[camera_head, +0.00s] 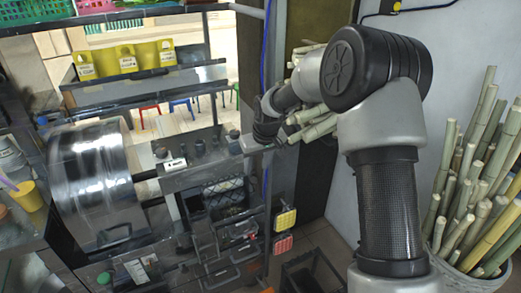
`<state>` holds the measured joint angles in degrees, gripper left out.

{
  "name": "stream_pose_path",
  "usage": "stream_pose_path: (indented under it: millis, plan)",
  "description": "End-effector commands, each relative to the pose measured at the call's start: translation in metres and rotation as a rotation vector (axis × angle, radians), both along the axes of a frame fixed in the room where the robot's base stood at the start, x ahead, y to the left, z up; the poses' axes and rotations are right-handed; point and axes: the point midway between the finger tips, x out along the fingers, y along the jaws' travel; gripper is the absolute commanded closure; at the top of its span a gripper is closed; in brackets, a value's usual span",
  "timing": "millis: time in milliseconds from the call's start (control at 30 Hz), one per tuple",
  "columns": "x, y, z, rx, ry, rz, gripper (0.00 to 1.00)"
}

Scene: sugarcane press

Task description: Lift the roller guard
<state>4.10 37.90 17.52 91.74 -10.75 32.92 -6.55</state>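The sugarcane press stands at the left and centre. Its large shiny metal drum-shaped cover (98,185) is at the left; I cannot tell for certain whether this is the roller guard. A grey machine top (195,165) with several small dark knobs extends to its right. My arm comes in from the right, and my gripper (262,138) is at the right end of this top, close to a light grey block (250,145). Whether it touches the block is unclear. The fingers are small, dark and partly hidden by my wrist, so their opening cannot be made out.
Cut sugarcane stalks fill a tub (455,275) at the right. A counter with a yellow cup (27,195) is at the far left.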

Motion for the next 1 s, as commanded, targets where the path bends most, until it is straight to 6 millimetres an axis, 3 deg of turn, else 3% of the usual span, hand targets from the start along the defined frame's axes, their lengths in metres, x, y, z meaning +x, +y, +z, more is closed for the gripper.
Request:
stream_pose_path:
  millis: [33, 233, 500, 833, 933, 1000]
  plan:
    - [-0.004, -0.002, 0.015, 0.001, -0.005, -0.002, 0.61]
    - [-0.018, -0.008, 0.057, 0.000, -0.004, -0.002, 0.61]
    - [-0.028, -0.011, 0.086, 0.001, 0.000, 0.000, 0.61]
    - [-0.029, -0.012, 0.088, 0.000, 0.001, 0.000, 0.61]
    - [-0.032, -0.014, 0.079, 0.009, 0.022, -0.009, 0.78]
    - [-0.041, -0.018, 0.053, 0.041, 0.089, -0.038, 0.90]
